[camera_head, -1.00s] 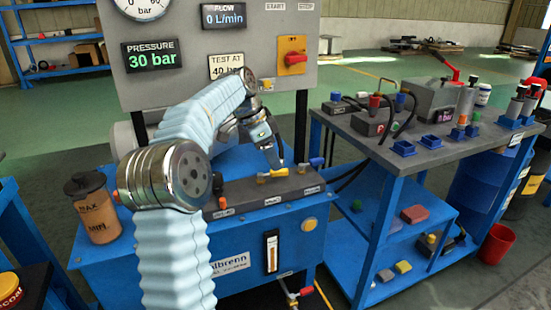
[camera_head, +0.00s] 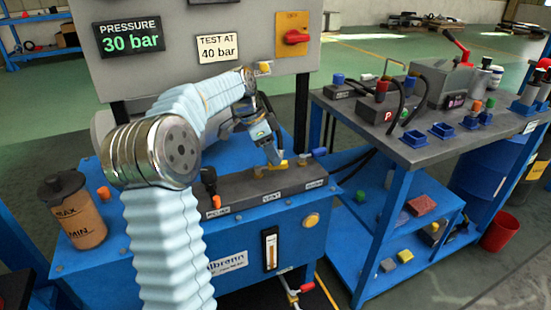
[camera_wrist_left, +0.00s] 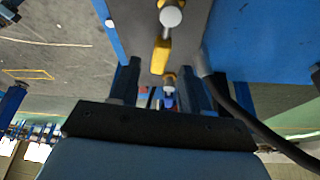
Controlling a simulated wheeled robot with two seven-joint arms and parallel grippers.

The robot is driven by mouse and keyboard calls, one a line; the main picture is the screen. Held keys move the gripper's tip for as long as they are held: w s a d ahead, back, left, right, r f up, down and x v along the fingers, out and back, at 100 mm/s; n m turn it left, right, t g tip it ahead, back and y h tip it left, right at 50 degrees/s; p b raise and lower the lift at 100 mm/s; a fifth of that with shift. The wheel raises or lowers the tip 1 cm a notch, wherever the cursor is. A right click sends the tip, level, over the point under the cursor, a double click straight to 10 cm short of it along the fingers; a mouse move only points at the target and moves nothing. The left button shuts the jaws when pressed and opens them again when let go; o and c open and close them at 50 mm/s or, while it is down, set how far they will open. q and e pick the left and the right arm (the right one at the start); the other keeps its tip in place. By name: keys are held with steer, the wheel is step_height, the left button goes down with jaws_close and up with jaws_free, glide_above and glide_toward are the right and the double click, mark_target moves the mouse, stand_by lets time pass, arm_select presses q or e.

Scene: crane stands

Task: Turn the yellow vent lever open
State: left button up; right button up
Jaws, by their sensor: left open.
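The yellow vent lever (camera_head: 268,169) sits on the middle of the grey valve block (camera_head: 240,191), on top of the blue power unit. It also shows in the left wrist view (camera_wrist_left: 160,56), lying lengthwise ahead of the fingers. My left gripper (camera_head: 274,160) reaches down from above, close over the lever. In the wrist view its two fingers (camera_wrist_left: 160,80) are apart, one on each side of the lever's line. I cannot tell whether either finger touches the lever. My right gripper is out of view.
A black-and-orange valve handle (camera_head: 209,180) stands left on the block and a blue lever (camera_head: 319,152) right. A dark hose (camera_wrist_left: 255,125) passes beside the right finger in the wrist view. An orange bottle (camera_head: 82,215) stands at the left; a blue cart (camera_head: 410,150) at the right.

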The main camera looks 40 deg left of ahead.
mark_target(271, 168)
arm_select(q)
steer(key=shift+x, duration=1.4)
jaws_close()
